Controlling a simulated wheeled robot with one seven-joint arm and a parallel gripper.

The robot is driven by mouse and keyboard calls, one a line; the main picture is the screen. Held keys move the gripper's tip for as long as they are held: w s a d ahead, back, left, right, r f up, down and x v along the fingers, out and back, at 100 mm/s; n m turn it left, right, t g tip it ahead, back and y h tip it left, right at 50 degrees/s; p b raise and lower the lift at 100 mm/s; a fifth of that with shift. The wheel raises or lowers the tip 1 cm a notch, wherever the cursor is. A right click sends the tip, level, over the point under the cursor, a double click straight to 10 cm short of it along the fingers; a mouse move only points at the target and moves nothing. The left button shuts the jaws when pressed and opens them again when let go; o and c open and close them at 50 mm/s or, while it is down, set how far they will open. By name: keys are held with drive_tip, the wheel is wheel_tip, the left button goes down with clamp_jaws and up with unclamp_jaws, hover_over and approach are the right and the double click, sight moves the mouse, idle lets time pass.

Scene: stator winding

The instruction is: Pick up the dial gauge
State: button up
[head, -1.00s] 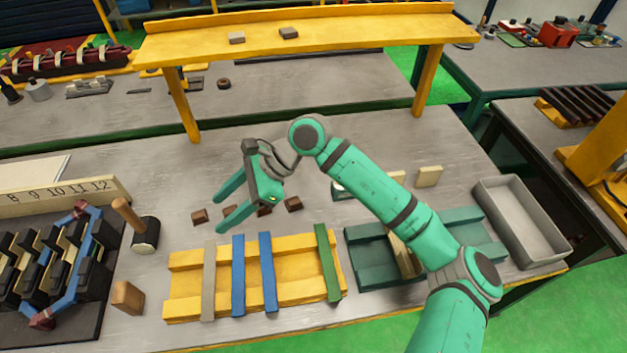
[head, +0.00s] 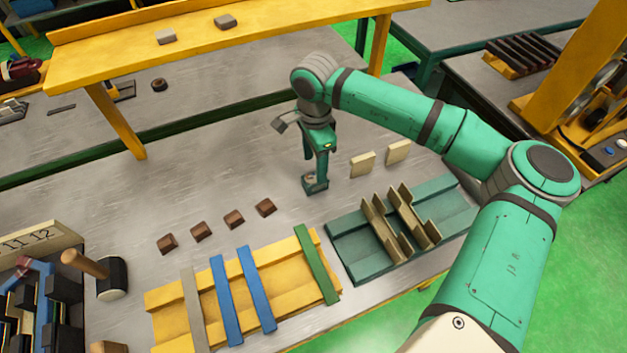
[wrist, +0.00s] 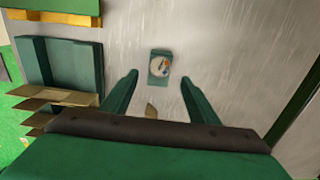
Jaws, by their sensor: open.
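The dial gauge (wrist: 160,68) is a small teal block with a white round face. In the wrist view it lies on the grey tabletop, in line with the gap between the fingers and a little beyond their tips. My gripper (wrist: 159,78) is open, with one finger on each side of that gap and nothing held. In the head view my gripper (head: 314,164) points down at the bench, just above a small teal block (head: 315,184) that looks like the gauge. The fingers partly cover it there, and its face is hard to make out.
A green fixture (head: 350,245) with tan folded pieces stands right of the gauge, with two tan blocks (head: 362,164) behind it. Several brown blocks (head: 234,219) and a yellow rack (head: 160,300) lie left. A yellow shelf (head: 110,40) spans the back. Bench around the gauge is clear.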

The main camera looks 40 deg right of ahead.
sight(315, 182)
wheel_tip(315, 182, down, 3)
drive_tip(key=shift+w+r, duration=0.1)
drive_tip(key=f, duration=0.3)
drive_tip(key=shift+s+d+f, duration=0.1)
drive_tip(key=shift+s+f, duration=0.1)
drive_tip(key=shift+f, duration=0.55)
drive_tip(key=c, duration=1.1)
